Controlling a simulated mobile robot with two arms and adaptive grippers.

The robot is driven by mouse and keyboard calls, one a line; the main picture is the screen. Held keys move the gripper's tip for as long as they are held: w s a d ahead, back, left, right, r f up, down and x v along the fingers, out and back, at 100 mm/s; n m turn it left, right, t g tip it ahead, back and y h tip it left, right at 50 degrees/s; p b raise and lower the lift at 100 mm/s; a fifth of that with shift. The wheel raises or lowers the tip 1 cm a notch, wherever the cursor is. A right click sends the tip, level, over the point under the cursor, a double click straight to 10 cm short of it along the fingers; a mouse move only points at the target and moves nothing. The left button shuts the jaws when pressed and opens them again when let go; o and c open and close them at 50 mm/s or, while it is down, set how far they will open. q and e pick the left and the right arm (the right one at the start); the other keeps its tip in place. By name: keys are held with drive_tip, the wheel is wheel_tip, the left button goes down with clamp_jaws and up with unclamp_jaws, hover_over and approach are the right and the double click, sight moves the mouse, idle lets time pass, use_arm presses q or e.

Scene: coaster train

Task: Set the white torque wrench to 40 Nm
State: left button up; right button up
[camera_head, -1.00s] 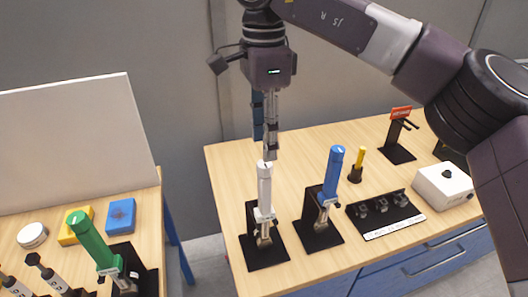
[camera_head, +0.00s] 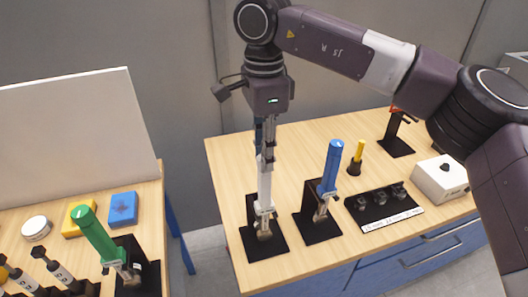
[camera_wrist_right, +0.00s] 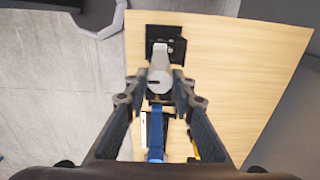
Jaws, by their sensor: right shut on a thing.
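The white torque wrench (camera_head: 264,187) stands upright in its black stand (camera_head: 262,245) near the left edge of the wooden table. My right gripper (camera_head: 265,155) points straight down over it and is shut on the top of its white handle. In the right wrist view the white handle end (camera_wrist_right: 160,72) shows between the two fingers of the right gripper (camera_wrist_right: 158,82). The setting scale is too small to read. My left gripper is not in view.
A blue torque wrench (camera_head: 331,168) stands close on the right. Further right are a black socket tray (camera_head: 385,205), a yellow-handled tool (camera_head: 358,153) and a white box (camera_head: 440,182). A green wrench (camera_head: 95,235) stands on the left table. Bare wood lies behind the wrenches.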

clamp_jaws()
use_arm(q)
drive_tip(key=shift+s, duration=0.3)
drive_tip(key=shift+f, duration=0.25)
use_arm(e)
drive_tip(key=shift+m, duration=0.3)
drive_tip(key=m+b, duration=0.1)
drive_tip(key=m, duration=0.2)
drive_tip(key=shift+b, duration=0.35)
drive_tip(key=m+b, duration=0.1)
drive_tip(key=m, duration=0.2)
drive_tip(key=shift+m, duration=0.3)
drive_tip(key=m+b, duration=0.1)
drive_tip(key=m, duration=0.3)
drive_tip(key=shift+w+b, duration=0.1)
drive_tip(key=shift+b, duration=0.25)
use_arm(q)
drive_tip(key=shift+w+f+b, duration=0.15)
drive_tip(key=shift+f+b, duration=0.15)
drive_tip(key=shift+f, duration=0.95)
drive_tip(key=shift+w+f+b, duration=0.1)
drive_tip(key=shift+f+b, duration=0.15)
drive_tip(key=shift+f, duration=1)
use_arm(e)
drive_tip(key=shift+m, duration=2.3)
drive_tip(key=shift+r, duration=0.1)
